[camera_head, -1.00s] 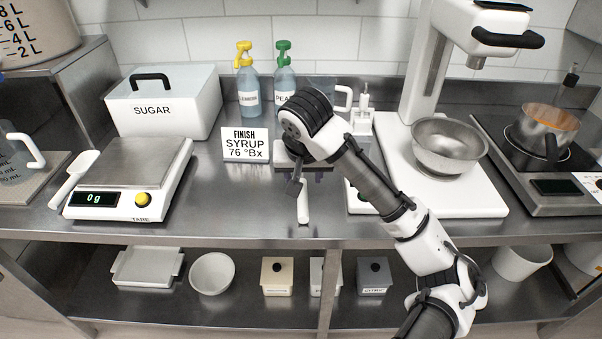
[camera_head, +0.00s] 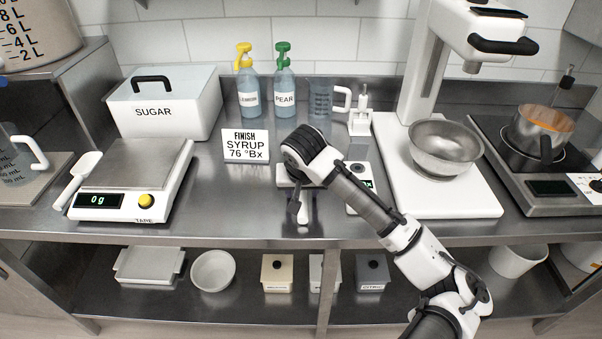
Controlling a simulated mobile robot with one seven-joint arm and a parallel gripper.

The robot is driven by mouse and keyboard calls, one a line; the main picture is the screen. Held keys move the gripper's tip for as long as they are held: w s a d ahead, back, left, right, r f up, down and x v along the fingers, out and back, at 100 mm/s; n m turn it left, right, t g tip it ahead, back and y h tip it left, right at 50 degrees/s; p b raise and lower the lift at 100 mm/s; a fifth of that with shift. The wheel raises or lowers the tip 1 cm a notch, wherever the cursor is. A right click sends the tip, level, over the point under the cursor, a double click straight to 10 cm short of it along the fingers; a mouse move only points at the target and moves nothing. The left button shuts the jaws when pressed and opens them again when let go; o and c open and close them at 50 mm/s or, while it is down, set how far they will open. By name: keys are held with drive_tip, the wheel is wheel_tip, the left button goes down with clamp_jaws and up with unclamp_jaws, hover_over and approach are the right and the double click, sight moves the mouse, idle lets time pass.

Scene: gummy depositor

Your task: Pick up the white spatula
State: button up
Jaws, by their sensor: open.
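The syrup sign (camera_head: 245,146) stands behind left of my gripper. A small white device (camera_head: 361,204) lies close on the right, beside the white stand with a metal bowl (camera_head: 446,150).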

drive_tip(key=shift+f, duration=0.15)
clamp_jaws()
idle(0.4)
drive_tip(key=shift+r, duration=0.25)
wheel_tip(320, 180, up, 10)
drive_tip(key=b, duration=0.2)
